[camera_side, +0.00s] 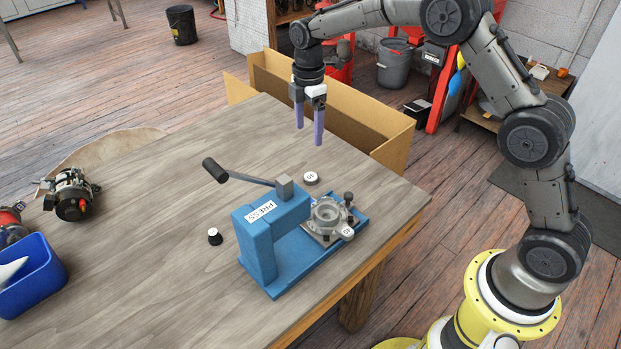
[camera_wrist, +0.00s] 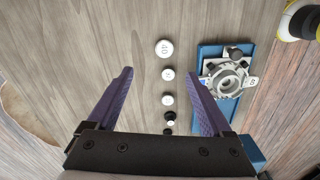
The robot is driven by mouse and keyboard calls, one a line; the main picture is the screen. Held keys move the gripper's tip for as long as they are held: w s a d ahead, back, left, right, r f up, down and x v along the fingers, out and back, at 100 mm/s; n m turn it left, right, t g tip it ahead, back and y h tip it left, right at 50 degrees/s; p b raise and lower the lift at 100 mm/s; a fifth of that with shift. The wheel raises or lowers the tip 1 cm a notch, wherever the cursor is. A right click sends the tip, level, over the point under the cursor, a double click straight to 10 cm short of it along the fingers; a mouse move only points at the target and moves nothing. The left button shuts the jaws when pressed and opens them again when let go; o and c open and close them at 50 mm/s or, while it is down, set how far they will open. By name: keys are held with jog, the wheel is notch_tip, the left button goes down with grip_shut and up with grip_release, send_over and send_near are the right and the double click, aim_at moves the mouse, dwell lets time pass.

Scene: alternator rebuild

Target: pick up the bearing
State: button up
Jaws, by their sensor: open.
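My gripper (camera_side: 309,134) is open and empty, pointing down above the table near its far edge. Its two purple fingers also show in the wrist view (camera_wrist: 160,73), spread wide. Between and beyond them, several small round pieces lie in a column on the wood. The farthest is a white-topped disc marked 40 (camera_wrist: 164,48). Closer are two smaller white-topped discs, (camera_wrist: 167,73) and (camera_wrist: 167,99), and small dark pieces (camera_wrist: 170,117). I cannot tell which piece, if any, is the bearing. The side view shows one white-topped disc (camera_side: 311,177) behind the press and a black, white-topped piece (camera_side: 214,237).
A blue press (camera_side: 264,240) with a raised lever (camera_side: 215,170) stands near the table's right edge. A grey metal housing (camera_side: 326,213) sits on its base. An alternator (camera_side: 71,194) and a blue bin (camera_side: 30,280) are at left. The table's middle is clear.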

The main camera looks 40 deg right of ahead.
send_over(310, 177)
jog(key=f, duration=0.8)
jog(key=shift+w+d+f, duration=0.25)
jog(key=shift+w, duration=0.15)
jog(key=shift+s+a+f, duration=0.1)
jog(key=shift+s+f, duration=0.1)
jog(key=shift+f, duration=1.15)
jog(key=shift+s+a+f, duration=0.1)
jog(key=shift+s+f, duration=0.05)
jog(key=shift+f, duration=1.2)
grip_shut()
